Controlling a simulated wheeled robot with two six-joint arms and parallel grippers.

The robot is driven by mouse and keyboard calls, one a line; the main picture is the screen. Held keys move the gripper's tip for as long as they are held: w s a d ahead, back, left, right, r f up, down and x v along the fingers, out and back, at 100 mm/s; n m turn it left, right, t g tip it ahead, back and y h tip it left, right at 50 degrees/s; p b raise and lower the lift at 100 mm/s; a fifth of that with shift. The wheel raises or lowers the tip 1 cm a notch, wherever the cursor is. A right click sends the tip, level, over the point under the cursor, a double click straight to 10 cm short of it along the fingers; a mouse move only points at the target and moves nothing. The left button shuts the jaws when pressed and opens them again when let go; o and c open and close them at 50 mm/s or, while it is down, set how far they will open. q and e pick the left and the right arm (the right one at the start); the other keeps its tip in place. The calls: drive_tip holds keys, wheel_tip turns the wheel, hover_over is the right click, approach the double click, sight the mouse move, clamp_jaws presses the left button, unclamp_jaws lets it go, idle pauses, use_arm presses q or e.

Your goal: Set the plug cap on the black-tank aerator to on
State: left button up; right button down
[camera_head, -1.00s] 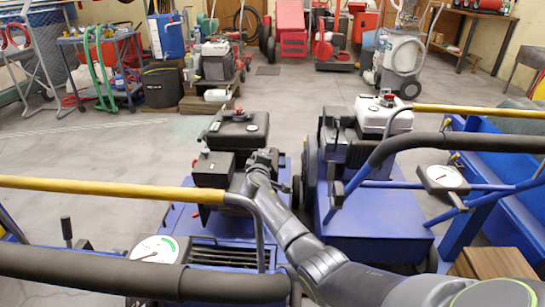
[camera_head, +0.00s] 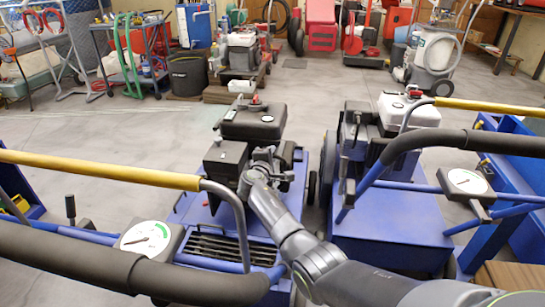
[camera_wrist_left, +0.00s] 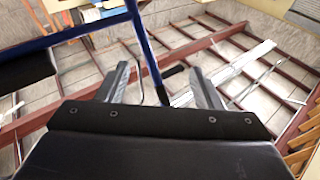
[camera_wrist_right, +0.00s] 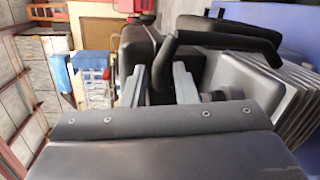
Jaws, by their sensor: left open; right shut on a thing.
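The black-tank aerator is the left of two blue machines, with its black tank (camera_head: 252,122) on top of the engine. My right gripper (camera_head: 262,163) is at this engine, just below and right of the tank. In the right wrist view its fingers (camera_wrist_right: 160,88) are shut on a black angled part, which I take to be the plug cap (camera_wrist_right: 160,70). Whether the cap is seated on the plug is hidden. My left gripper (camera_wrist_left: 155,85) shows only in its wrist view, open, with nothing gripped; a blue bar passes behind its fingers.
The white-tank aerator (camera_head: 387,205) stands close on the right. A yellow-sleeved handle (camera_head: 110,168), a thick black bar (camera_head: 120,272) and a dial gauge (camera_head: 147,238) lie in the foreground. The floor behind the machines is clear up to carts at the back.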

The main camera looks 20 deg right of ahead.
drive_tip(key=shift+f, duration=0.1)
drive_tip(key=c, duration=1.1)
unclamp_jaws()
drive_tip(key=shift+c, duration=0.2)
